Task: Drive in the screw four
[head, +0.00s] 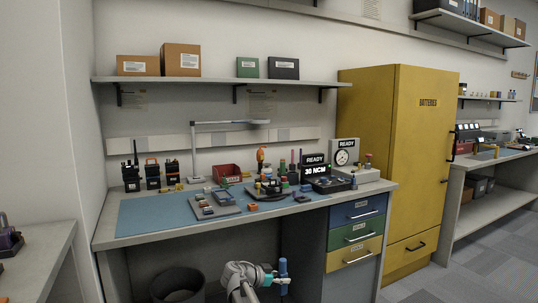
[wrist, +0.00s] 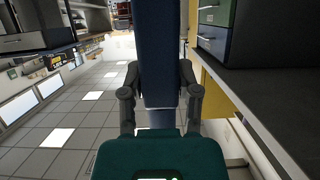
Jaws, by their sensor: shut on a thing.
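My gripper (head: 283,281) is low in front of the bench, below the height of its top. It is shut on a blue tool (head: 283,266), which stands upright in the head view. In the wrist view the blue tool (wrist: 159,55) is a long bar between the two fingers of my gripper (wrist: 160,100); its working end is not clear. On the blue mat (head: 150,212) lies a grey tray (head: 228,211) with small parts. Screw four cannot be made out at this size.
A dark bin (head: 178,284) stands under the bench. A yellow cabinet (head: 395,160) is to the right.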

